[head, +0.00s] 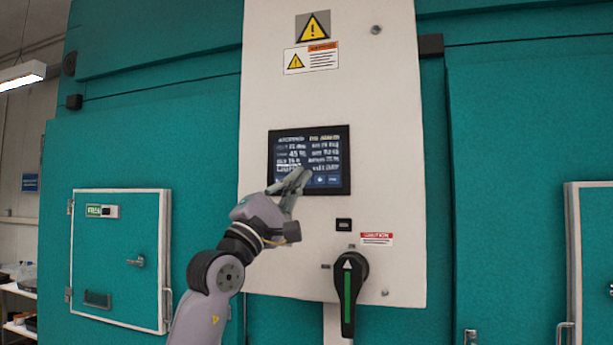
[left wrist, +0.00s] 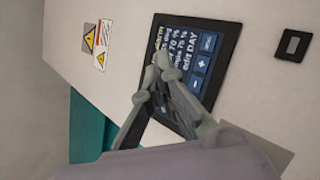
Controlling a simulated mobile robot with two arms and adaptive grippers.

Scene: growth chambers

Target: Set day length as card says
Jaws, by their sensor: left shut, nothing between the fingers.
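The dark control screen (head: 338,150) is set in a white panel (head: 390,90). In the head view its rows of text are too small to read surely. My left gripper (head: 303,174) is in front of the screen's lower part, fingers shut and empty. In the left wrist view the screen (left wrist: 222,32) is tilted; a line seems to read "edit DAY", beside a minus button (left wrist: 195,84), a plus button (left wrist: 201,63) and a third button (left wrist: 208,42). The fingertips (left wrist: 157,78) cover part of the screen; whether they touch it, I cannot tell. I see no setting card.
A black rotary handle (head: 348,290) and a small black switch (head: 344,225) are below the screen. Warning labels (head: 311,58) are above it. Teal chamber walls flank the panel, with a small latched door (head: 118,285) at left and another door edge at right.

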